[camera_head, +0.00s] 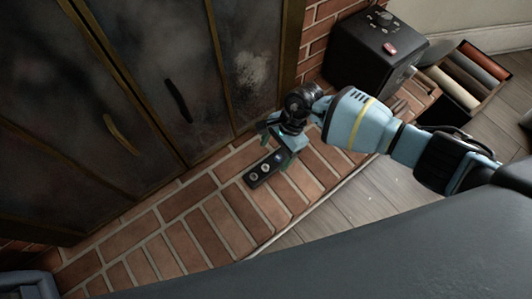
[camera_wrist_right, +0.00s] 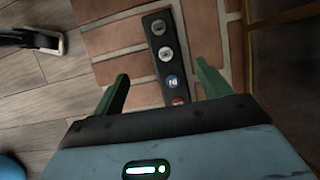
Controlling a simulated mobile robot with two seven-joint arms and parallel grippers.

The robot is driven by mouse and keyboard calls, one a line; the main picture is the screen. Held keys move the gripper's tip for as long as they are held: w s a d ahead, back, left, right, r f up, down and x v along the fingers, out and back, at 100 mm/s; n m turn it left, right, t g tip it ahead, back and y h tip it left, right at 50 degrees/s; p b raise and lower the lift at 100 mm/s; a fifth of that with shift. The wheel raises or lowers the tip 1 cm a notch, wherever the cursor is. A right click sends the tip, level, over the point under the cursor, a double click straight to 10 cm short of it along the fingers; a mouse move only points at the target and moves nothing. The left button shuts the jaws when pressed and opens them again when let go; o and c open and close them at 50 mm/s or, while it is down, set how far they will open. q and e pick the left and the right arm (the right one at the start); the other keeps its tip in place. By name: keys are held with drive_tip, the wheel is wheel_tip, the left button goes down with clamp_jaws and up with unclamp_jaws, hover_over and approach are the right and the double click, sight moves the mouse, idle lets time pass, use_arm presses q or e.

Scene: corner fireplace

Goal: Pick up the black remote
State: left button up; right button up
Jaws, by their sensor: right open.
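The black remote (camera_head: 264,168) lies on the brick hearth, below my right gripper in the head view. In the right wrist view the remote (camera_wrist_right: 165,55) is a long black bar with several round buttons, grey, blue and red. My right gripper (camera_head: 281,140) is open above the remote. In the right wrist view its two green fingers (camera_wrist_right: 162,82) stand apart on either side of the remote, and the remote's near end is hidden by the gripper body. I cannot tell the exact height of the fingers above the bricks. My left gripper is not in view.
The brick hearth (camera_head: 208,222) runs along dark fireplace doors (camera_head: 165,75) with handles, close behind the remote. A black box-shaped device (camera_head: 370,50) stands at the upper right. A crate of rolled items (camera_head: 470,75) is beyond it. Wooden floor (camera_head: 350,205) lies in front.

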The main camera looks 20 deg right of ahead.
sight(272, 163)
drive_tip(key=shift+w+d+f+n+h+b, duration=0.15)
drive_tip(key=shift+w+d+f+h, duration=0.2)
drive_tip(key=shift+w, duration=0.2)
drive_tip(key=shift+w+d+f+n+h+b, duration=0.15)
drive_tip(key=shift+w+d+f+h, duration=0.15)
drive_tip(key=shift+w+d, duration=0.2)
drive_tip(key=shift+w, duration=0.1)
drive_tip(key=shift+r, duration=0.1)
drive_tip(key=shift+f, duration=0.2)
drive_tip(key=shift+b+x, duration=0.4)
drive_tip(key=shift+x, duration=0.6)
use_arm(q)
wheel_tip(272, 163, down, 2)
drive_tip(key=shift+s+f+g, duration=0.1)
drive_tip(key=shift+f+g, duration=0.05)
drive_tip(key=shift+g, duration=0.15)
use_arm(e)
drive_tip(key=shift+a+f, duration=0.15)
drive_tip(key=shift+f, duration=0.05)
drive_tip(key=b+x, duration=0.2)
drive_tip(key=x, duration=0.3)
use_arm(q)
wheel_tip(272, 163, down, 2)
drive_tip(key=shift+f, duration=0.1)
use_arm(e)
drive_tip(key=shift+c, duration=0.3)
